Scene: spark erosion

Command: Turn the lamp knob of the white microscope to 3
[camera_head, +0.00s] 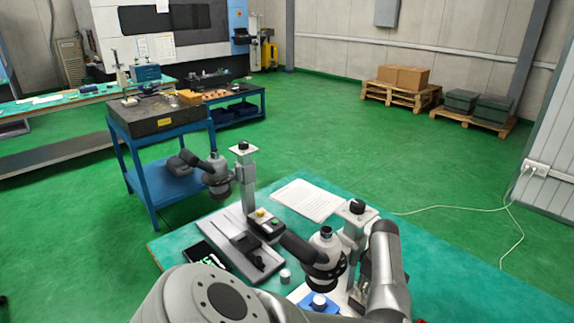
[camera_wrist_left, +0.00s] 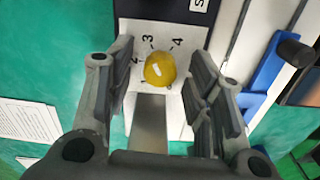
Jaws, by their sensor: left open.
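The white microscope (camera_head: 352,232) stands on the teal table's front part, with a pale column and a blue stage (camera_head: 318,303) bearing a light round piece. Its lamp knob (camera_wrist_left: 159,69) is yellow with a short white mark, on a white panel with the numbers 1 to 4 around it. Which number the mark points to, I cannot tell. My left gripper (camera_wrist_left: 160,85) is open, with its fingers on either side of the knob in the left wrist view and gaps showing on both sides. In the head view my arm partly hides the microscope and its knob. My right gripper is not in view.
A second, grey microscope (camera_head: 245,185) stands to the left on the teal table (camera_head: 450,260). A white sheet (camera_head: 308,199) lies behind, and a dark device (camera_head: 205,255) at the left edge. The table's right part is clear. A blue cart (camera_head: 165,178) stands beyond.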

